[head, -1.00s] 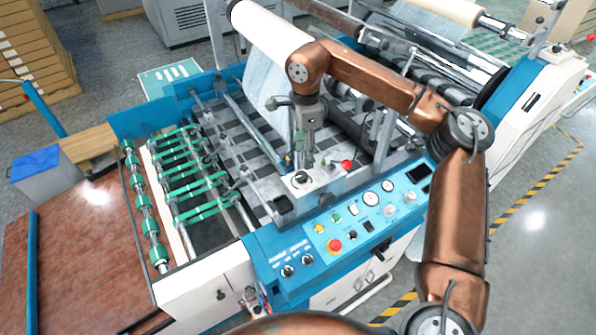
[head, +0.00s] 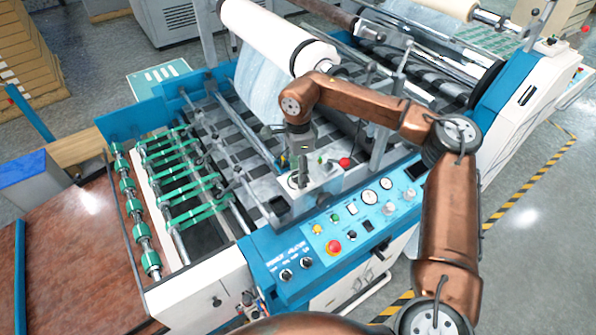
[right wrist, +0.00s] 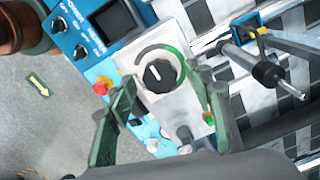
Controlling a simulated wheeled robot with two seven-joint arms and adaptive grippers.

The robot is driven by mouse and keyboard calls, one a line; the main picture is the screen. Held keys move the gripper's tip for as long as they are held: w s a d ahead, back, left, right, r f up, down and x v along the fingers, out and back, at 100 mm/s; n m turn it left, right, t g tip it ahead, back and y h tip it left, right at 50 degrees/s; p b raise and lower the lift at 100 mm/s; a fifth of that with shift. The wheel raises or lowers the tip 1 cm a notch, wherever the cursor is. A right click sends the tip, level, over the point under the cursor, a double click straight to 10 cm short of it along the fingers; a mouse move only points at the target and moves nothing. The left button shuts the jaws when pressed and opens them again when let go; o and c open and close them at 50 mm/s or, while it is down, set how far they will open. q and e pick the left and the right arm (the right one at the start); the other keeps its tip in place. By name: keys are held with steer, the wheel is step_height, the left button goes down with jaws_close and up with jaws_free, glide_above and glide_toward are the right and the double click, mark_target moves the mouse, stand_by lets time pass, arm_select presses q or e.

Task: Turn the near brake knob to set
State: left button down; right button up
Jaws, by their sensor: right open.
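The near brake knob (right wrist: 159,75) is a round black knob with a white pointer line, on a white plate with a dark and green arc around it. In the right wrist view its pointer is toward the upper left of the picture. My right gripper (right wrist: 162,88) is open, its two green-grey fingers on either side of the knob in that view; I cannot tell whether they touch it. In the head view my right gripper (head: 297,174) points down over the white knob box (head: 322,184) and largely hides the knob. My left gripper is not in view.
The blue control panel (head: 318,262) with a red button (head: 333,247) lies in front. A white roll (head: 275,38) is behind. Green-banded rollers (head: 185,185) lie left.

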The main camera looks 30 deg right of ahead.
steer(key=shift+c, duration=0.4)
steer(key=c, duration=1.1)
steer(key=shift+m, duration=0.3)
steer(key=m+p, duration=0.1)
steer(key=m, duration=0.1)
steer(key=shift+m, duration=0.4)
steer(key=m+p, duration=0.1)
steer(key=m, duration=0.3)
steer(key=m+p, duration=0.1)
steer(key=m, duration=0.5)
steer(key=shift+m, duration=0.4)
steer(key=m, duration=0.6)
steer(key=shift+w+r+p, duration=0.1)
steer(key=shift+p, duration=0.3)
steer(key=shift+m, duration=0.4)
